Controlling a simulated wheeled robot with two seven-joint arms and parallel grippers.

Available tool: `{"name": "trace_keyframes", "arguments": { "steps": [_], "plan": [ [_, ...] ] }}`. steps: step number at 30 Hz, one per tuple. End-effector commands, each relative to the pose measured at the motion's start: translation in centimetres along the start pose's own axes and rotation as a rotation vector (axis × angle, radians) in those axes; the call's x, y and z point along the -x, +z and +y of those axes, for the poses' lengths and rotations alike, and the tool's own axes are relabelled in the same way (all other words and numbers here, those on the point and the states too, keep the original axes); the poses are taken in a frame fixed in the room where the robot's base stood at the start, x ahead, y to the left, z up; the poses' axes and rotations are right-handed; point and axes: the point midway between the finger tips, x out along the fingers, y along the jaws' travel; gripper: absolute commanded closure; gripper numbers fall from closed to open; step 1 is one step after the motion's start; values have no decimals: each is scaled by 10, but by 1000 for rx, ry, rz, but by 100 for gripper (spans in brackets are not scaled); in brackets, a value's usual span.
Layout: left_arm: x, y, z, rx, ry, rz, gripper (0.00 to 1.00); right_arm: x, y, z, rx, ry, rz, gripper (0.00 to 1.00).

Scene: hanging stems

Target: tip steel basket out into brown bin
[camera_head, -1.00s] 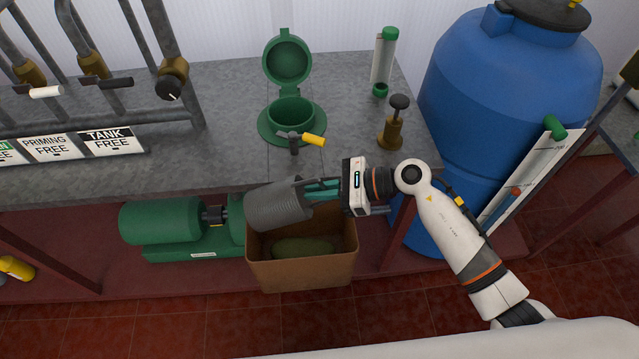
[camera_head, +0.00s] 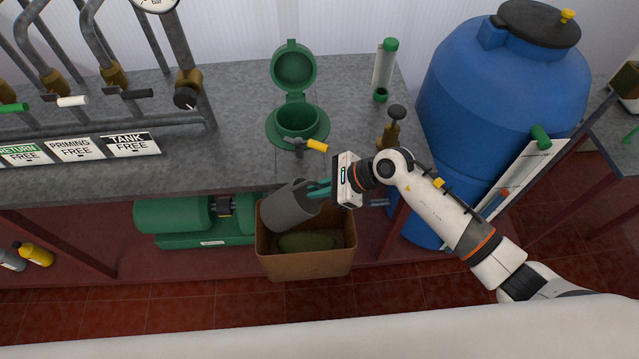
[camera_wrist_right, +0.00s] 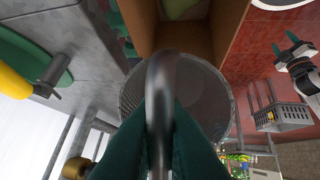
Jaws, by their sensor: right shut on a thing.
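The steel basket (camera_head: 289,208), a grey cylinder, hangs tilted over the left part of the brown bin (camera_head: 305,268). My right gripper (camera_head: 321,190) is shut on its handle, to the basket's right. In the right wrist view the handle (camera_wrist_right: 160,100) runs between the teal fingers, with the grey mesh basket (camera_wrist_right: 205,90) behind it. I cannot tell whether anything is in the basket. A dark green mass (camera_head: 306,242) lies in the bin. My left gripper (camera_wrist_right: 287,48) shows small at the right of the wrist view, empty, its fingers apart.
The grey bench (camera_head: 230,160) overhangs close behind the basket. A green pump (camera_head: 180,215) stands left of the bin, and a blue tank (camera_head: 490,100) stands to the right. A yellow-handled valve (camera_head: 312,145) and a green lidded port (camera_head: 297,120) are on the bench.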

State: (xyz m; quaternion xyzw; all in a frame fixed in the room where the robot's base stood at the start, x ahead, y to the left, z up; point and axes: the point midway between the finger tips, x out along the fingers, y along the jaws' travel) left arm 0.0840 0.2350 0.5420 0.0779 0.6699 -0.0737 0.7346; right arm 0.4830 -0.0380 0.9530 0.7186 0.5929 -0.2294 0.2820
Motion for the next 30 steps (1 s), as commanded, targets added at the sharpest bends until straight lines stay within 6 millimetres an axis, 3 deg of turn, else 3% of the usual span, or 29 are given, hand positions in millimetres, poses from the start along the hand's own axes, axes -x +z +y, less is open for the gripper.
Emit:
{"name": "trace_keyframes", "arguments": {
  "steps": [10, 30],
  "plan": [
    [4, 0, 0, 0, 0, 0, 49, 1, -3, 1, 2, 1, -10, 100],
    [73, 6, 1, 0, 0, 0, 49, 4, -28, 2, 73, 0, -345, 100]
  ]
}}
